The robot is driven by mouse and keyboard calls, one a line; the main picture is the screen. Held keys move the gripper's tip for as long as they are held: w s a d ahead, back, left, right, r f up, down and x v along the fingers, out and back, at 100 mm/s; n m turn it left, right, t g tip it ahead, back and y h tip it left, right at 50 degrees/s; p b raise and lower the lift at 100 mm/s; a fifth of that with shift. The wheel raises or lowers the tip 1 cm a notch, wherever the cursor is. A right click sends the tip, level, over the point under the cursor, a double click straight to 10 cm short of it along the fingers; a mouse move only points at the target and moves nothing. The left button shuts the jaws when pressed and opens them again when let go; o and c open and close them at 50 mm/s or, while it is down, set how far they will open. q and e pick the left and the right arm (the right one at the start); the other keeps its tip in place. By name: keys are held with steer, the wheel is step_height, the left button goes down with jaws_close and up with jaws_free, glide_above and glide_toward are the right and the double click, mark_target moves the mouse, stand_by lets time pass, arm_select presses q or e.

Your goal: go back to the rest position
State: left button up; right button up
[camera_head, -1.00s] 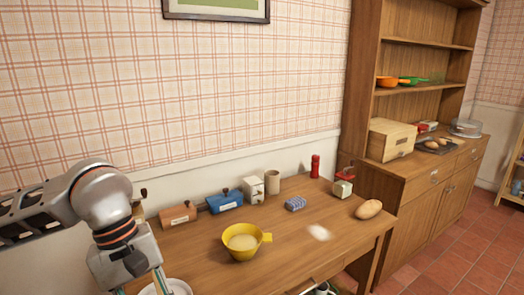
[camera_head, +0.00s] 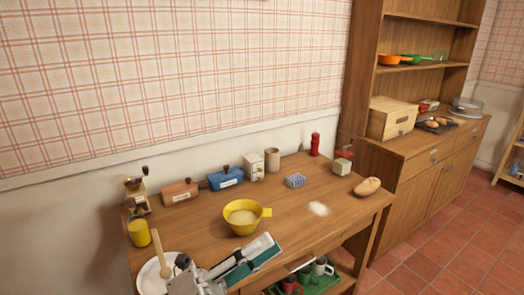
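My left gripper (camera_head: 258,252) is at the bottom of the head view, in front of the table's front edge, with its fingers pointing up and to the right. The fingers look apart, with a teal pad showing, and I see nothing held between them. It is below the yellow bowl (camera_head: 243,217), which holds something pale, and apart from it in the picture. My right gripper is not in view.
The wooden table (camera_head: 290,215) carries a white plate (camera_head: 149,281) with a wooden utensil, a yellow cup (camera_head: 139,233), a grinder (camera_head: 136,195), several boxes at the back, and a bread roll (camera_head: 367,187). Mugs (camera_head: 322,267) stand below. A cabinet (camera_head: 410,198) is at right.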

arm_select(q)
steer(key=w+a+f+n+t+y, duration=0.2)
steer(key=a+f+n+t+y, duration=0.3)
steer(key=f+n, duration=0.5)
steer(key=w+a+f+n+t+y, duration=0.25)
steer(key=a+f+n+y, duration=0.35)
steer(key=f+n+y, duration=0.3)
steer(key=s+a+f+n+g+y, duration=0.1)
steer(key=s+a+f+n, duration=0.2)
steer(key=f, duration=0.4)
steer(key=s+a+f+n+g+y, duration=0.2)
steer(key=s+f+n, duration=0.3)
steer(key=f, duration=0.3)
steer(key=s+a+f+n+g+y, duration=0.2)
steer(key=s+a+f+n, duration=0.1)
steer(key=s+f, duration=0.3)
steer(key=shift+s+a+f+n, duration=0.2)
steer(key=shift+a+f+n, duration=0.3)
steer(key=shift+f, duration=0.45)
steer(key=shift+o, duration=0.6)
steer(key=shift+a, duration=0.1)
